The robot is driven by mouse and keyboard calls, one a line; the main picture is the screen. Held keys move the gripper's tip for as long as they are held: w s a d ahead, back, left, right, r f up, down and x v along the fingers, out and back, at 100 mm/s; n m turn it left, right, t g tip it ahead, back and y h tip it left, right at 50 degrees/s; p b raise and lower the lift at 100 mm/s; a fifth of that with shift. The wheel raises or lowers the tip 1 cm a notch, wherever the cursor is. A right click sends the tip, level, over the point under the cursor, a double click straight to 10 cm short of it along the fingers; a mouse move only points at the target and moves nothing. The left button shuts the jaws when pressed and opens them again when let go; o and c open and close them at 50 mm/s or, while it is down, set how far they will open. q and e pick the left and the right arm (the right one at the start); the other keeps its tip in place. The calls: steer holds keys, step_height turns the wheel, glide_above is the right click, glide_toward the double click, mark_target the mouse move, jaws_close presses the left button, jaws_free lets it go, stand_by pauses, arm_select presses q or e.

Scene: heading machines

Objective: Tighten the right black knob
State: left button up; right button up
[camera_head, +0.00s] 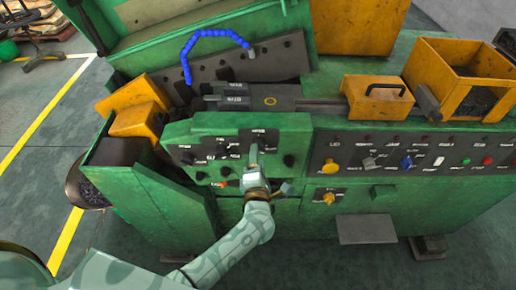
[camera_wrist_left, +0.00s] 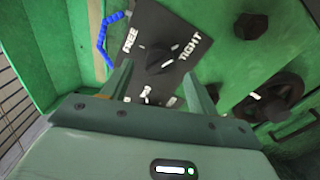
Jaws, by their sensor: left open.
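A black knob (camera_wrist_left: 160,58) on a dark plate marked FREE and TIGHT shows in the left wrist view. My left gripper (camera_wrist_left: 157,72) is open, with one finger to each side of this knob in the picture. I cannot tell whether the fingers touch it. In the head view my left gripper (camera_head: 254,158) is in front of the green control panel (camera_head: 300,128) and hides part of it. Another black knob (camera_head: 289,160) shows to the right of the gripper. My right gripper is not in view.
A black round part (camera_wrist_left: 272,98) and a dark bolt-like part (camera_wrist_left: 250,27) stand out right of the plate. A blue segmented hose (camera_head: 190,48) arches above the machine. A yellow knob (camera_head: 329,167) and several buttons are on the panel at right.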

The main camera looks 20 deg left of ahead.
arm_select(q)
steer(key=p+v, duration=0.1)
steer(key=v, duration=0.7)
steer(key=shift+r, duration=0.1)
steer(key=d+f+m+h, duration=0.5)
steer(key=f+m+h, duration=0.1)
steer(key=m, duration=0.4)
steer(key=s+f+m+g+h+b, duration=0.1)
steer(key=s+f+m+g+b, duration=0.2)
steer(key=f, duration=0.4)
steer(key=s+a+f+m+g+h+b, duration=0.1)
steer(key=s+f+m+g, duration=0.1)
steer(key=s+f+m, duration=0.35)
steer(key=s+f+m+g+h+b, duration=0.1)
steer(key=s+f+m+g+b, duration=0.15)
steer(key=f, duration=0.65)
steer(key=s+a+f+m+g+y+b, duration=0.1)
steer(key=s+a+f+m+g+b, duration=0.1)
steer(key=s+a+f+b, duration=0.3)
steer(key=s+a+f+m+g+y+b, duration=0.1)
steer(key=s+a+f+g+b, duration=0.3)
steer(key=s+f, duration=1)
steer(key=s+a+f+m+g+y+b, duration=0.2)
steer(key=s+a+f+m+g+b, duration=0.1)
steer(key=s+a+f, duration=0.5)
step_height(320, 180, down, 3)
steer(key=s+m+b, duration=0.1)
steer(key=b, duration=0.1)
steer(key=shift+s+a+b, duration=0.2)
steer(key=shift+b, duration=0.1)
